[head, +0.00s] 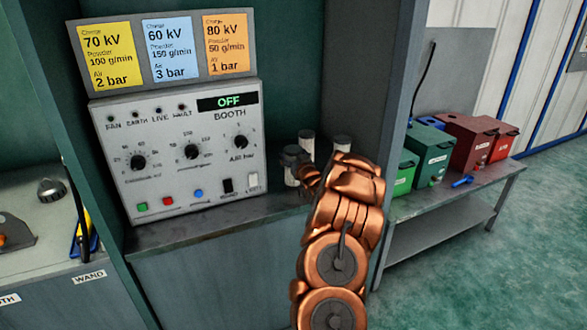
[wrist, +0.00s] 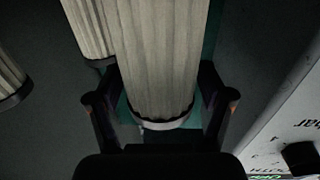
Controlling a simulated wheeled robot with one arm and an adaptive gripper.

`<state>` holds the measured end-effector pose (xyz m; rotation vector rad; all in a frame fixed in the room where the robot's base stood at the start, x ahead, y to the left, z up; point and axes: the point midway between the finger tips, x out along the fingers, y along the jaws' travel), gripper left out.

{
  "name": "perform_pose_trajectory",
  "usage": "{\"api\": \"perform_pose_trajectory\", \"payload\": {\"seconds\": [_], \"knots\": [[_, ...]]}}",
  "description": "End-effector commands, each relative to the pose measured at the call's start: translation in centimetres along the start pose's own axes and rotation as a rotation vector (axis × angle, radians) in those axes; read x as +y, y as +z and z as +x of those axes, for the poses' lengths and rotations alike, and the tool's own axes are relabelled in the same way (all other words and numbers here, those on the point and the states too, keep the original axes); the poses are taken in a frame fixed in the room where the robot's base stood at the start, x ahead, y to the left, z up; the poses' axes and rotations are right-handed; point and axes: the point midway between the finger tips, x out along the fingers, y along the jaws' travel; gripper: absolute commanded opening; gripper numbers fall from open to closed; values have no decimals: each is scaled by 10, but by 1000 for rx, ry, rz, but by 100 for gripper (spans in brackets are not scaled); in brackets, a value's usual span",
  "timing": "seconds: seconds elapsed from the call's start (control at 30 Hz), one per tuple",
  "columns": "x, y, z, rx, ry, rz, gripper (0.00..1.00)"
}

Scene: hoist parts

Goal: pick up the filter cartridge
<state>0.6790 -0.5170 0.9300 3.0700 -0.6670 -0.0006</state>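A pale pleated filter cartridge (wrist: 158,50) with a light end cap stands between the two fingers of my gripper (wrist: 160,88) in the wrist view. The fingers are spread on either side of it, and a narrow gap seems to show at each side. Two more cartridges show in the wrist view, one close behind on the left (wrist: 88,25) and one at the left edge (wrist: 10,80). In the head view my gripper (head: 298,172) is at the front cartridge (head: 291,178), partly hiding it. The other two cartridges, one at the back (head: 307,143) and one at right (head: 342,142), stand behind.
The booth control box (head: 180,150), its display reading OFF, stands close to the left of the cartridges on the grey shelf (head: 215,225). A cabinet side wall (head: 380,90) rises to the right. Green and red boxes (head: 470,140) stand on a bench (head: 440,205) beyond it.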

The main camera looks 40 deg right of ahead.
Motion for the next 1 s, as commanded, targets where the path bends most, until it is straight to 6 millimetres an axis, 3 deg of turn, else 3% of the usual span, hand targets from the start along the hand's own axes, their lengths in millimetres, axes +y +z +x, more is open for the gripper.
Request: {"api": "perform_pose_trajectory", "payload": {"seconds": [0.07, 0.7, 1.0], "knots": [[0, 0, 0, 0, 0, 0, 67], [0, 0, 0, 0, 0, 0, 1], [0, -2, 0, 1, 0, 0, 0]]}}
